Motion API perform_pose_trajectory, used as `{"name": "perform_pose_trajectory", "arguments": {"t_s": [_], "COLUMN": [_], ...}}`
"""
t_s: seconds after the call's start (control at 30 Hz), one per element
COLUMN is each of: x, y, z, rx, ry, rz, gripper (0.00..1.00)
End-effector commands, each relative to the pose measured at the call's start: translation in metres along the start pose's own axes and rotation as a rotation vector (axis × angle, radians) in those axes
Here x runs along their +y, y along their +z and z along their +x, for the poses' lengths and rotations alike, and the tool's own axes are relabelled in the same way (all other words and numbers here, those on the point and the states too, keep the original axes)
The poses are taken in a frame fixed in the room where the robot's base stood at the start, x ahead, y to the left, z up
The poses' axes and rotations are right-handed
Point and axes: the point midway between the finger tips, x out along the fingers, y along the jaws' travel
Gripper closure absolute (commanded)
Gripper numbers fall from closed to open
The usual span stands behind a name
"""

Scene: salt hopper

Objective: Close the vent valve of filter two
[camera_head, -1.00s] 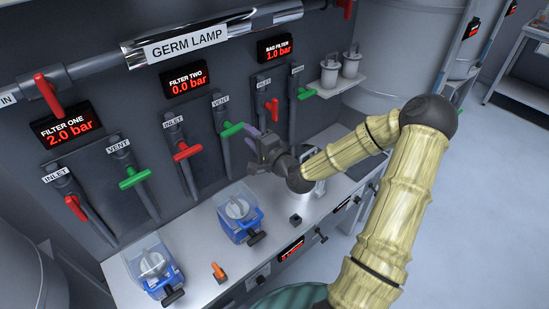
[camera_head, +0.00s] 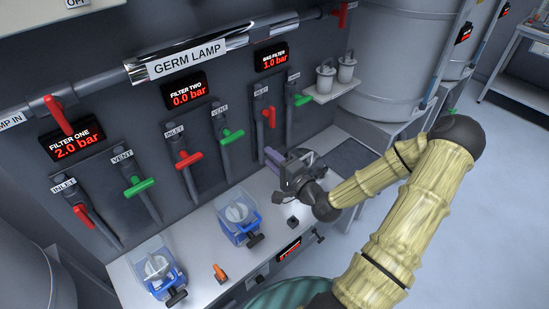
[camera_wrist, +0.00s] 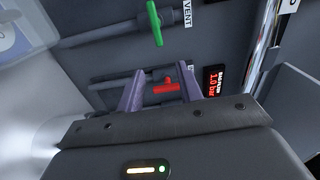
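The vent valve of filter two has a green handle (camera_head: 231,136) on a dark pipe below a VENT label (camera_head: 220,108). The handle lies crosswise to its pipe. It also shows crosswise in the wrist view (camera_wrist: 155,22), above the fingers. The filter two display (camera_head: 188,95) reads 0.0 bar. My gripper (camera_head: 279,154) is apart from the handle, to its lower right, above the bench. In the wrist view my gripper (camera_wrist: 160,70) has its purple fingers apart, with nothing held between them. The red bag filter inlet handle (camera_wrist: 167,87) shows behind the gap, along its pipe.
Filter two's red inlet handle (camera_head: 188,160) is just left of the vent. The bag filter's green vent handle (camera_head: 302,100) is to the right. Blue filter housings (camera_head: 238,218) stand on the bench (camera_head: 205,268). The germ lamp pipe (camera_head: 255,38) runs above.

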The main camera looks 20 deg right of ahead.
Motion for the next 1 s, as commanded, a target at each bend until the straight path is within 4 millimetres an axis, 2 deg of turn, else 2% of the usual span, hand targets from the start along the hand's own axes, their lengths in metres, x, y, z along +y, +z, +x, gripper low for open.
{"name": "perform_pose_trajectory", "arguments": {"t_s": [0.03, 0.6, 1.0], "x": [-0.005, -0.001, 0.003], "y": [0.0, 0.008, 0.009], "z": [-0.001, -0.017, -0.018], "rx": [0.0, -0.007, -0.008], "ry": [0.0, 0.005, 0.006], "rz": [0.003, 0.001, 0.0], "gripper": [0.64, 0.64, 0.64]}}
